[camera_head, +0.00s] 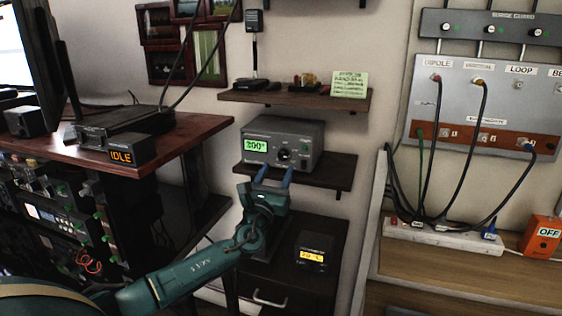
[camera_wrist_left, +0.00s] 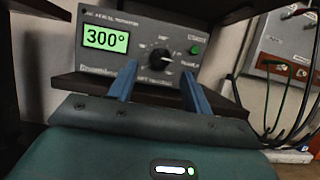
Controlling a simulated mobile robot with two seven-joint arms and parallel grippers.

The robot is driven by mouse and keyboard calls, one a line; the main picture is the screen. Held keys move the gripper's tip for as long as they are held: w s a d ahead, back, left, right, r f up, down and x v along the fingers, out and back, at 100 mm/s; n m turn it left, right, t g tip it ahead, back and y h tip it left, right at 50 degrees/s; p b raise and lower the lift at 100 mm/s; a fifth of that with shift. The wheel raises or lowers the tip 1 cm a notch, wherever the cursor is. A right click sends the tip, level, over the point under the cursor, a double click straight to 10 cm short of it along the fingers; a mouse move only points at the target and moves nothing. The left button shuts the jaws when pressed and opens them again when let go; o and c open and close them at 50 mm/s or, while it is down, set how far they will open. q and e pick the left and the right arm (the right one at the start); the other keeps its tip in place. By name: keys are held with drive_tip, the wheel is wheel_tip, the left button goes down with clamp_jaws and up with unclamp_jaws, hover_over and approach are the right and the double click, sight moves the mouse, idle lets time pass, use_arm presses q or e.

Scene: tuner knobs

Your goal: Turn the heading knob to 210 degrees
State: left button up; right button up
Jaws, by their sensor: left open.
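The heading knob (camera_head: 284,154) is a black round knob on the front of a grey control box (camera_head: 300,130) on the lower wall shelf. In the left wrist view the knob (camera_wrist_left: 161,59) has a light pointer mark near its right side. The green display (camera_wrist_left: 106,38) left of it reads 300°. My left gripper (camera_head: 275,174) is open and empty, its two blue fingers pointing at the box from the front. In the left wrist view its fingertips (camera_wrist_left: 159,62) appear either side of the knob, apart from it; their exact distance to the panel is hard to tell. My right gripper is not in view.
An upper shelf (camera_head: 345,100) with small items and a green note hangs above the box. A wooden desk (camera_head: 185,133) with an IDLE display (camera_head: 121,157) stands left. An antenna panel (camera_head: 480,100) with hanging cables is right. A black unit (camera_head: 313,252) sits below.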

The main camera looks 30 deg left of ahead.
sight(283, 158)
use_arm(q)
drive_tip(key=shift+x, duration=2.15)
drive_tip(key=shift+c, duration=0.2)
drive_tip(key=c, duration=0.9)
drive_tip(key=shift+f, duration=0.1)
drive_tip(key=shift+c, duration=0.2)
drive_tip(key=shift+n, duration=0.4)
